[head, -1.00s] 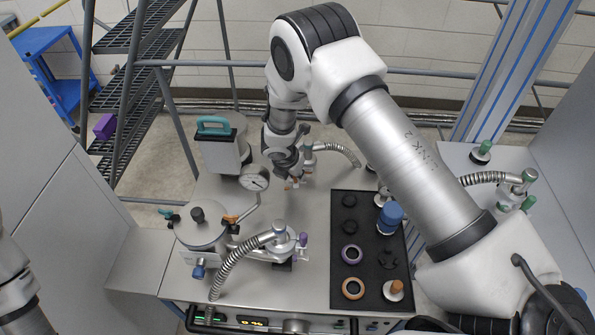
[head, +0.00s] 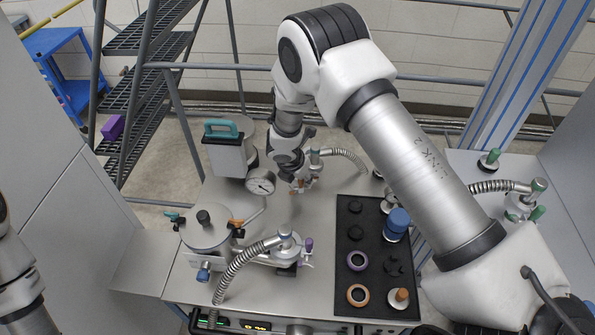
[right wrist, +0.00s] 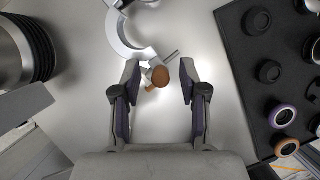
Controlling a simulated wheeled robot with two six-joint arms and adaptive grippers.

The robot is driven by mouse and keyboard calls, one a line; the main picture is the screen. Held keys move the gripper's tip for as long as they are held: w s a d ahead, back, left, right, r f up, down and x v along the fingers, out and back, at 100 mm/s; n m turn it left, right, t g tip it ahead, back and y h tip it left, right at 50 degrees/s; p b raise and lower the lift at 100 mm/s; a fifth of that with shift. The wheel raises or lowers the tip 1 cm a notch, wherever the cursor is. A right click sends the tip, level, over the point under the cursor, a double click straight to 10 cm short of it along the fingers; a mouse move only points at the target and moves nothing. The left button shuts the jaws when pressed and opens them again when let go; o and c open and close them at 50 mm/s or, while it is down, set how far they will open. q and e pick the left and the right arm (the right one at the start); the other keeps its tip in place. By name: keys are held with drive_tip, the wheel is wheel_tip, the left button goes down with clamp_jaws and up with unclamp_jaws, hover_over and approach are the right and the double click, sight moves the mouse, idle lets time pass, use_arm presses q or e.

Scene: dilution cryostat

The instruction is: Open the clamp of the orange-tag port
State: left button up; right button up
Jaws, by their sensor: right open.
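My right gripper (right wrist: 160,78) is open in the right wrist view, its fingers on either side of an orange-brown clamp knob (right wrist: 159,76). A gap shows between each finger and the knob. The knob sits by a pale, curved clamp ring (right wrist: 122,38), partly cut off at the top.
A black mat (head: 375,205) with caps and rings lies right of the gripper. A purple-knobbed port with a bellows hose (head: 238,264) is in front. Bare plate shows between gauge and mat.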

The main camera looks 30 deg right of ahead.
drive_tip(key=v, duration=1.1)
